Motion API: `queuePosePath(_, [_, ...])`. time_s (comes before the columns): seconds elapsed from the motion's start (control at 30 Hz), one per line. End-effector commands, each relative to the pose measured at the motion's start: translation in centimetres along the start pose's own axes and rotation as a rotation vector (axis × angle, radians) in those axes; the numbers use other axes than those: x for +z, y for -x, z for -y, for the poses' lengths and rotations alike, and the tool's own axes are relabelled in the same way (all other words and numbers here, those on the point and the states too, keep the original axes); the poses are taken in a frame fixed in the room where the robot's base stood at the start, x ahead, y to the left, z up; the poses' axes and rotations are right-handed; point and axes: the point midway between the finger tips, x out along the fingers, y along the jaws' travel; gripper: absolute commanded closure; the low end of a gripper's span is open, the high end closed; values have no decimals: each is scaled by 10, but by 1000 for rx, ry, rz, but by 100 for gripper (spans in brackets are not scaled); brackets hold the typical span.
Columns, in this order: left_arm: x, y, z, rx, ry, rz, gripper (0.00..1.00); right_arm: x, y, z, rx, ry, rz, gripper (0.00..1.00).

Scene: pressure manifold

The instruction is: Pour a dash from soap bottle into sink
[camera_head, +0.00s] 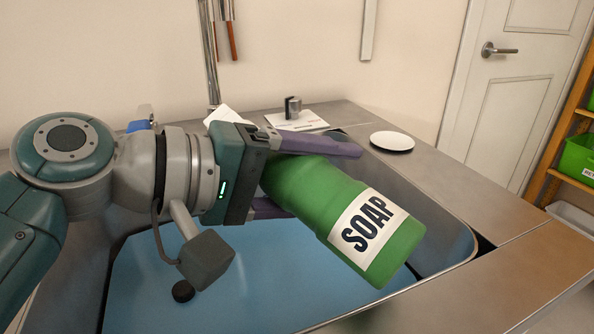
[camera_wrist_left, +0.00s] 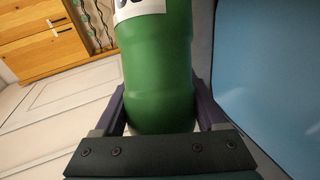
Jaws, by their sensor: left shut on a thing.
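The green soap bottle (camera_head: 312,200) with a white "SOAP" label is held in the air over the sink (camera_head: 230,285), a wide basin with a blue bottom. My left gripper (camera_head: 310,175) is shut on the bottle, one purple finger on each side. The bottle is tilted well over, its labelled end toward the lower right. Its other end is hidden behind the gripper. In the left wrist view the bottle (camera_wrist_left: 158,70) stands between both fingers. I cannot see whether any soap is flowing. My right gripper is not in view.
A white plate (camera_head: 392,141) lies on the metal counter (camera_head: 500,216) behind the sink. A small black round thing (camera_head: 183,291) is in the sink. A door and shelf with green bins stand at right.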

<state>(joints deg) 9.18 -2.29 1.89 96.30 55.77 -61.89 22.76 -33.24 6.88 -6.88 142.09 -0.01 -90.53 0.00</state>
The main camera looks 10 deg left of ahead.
Motion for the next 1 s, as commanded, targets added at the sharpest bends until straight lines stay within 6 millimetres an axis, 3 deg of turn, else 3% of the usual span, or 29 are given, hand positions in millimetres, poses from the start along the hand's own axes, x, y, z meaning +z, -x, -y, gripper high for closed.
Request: queuePosePath(1.0, [1, 0, -2, 19, 37, 10, 100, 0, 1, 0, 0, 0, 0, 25])
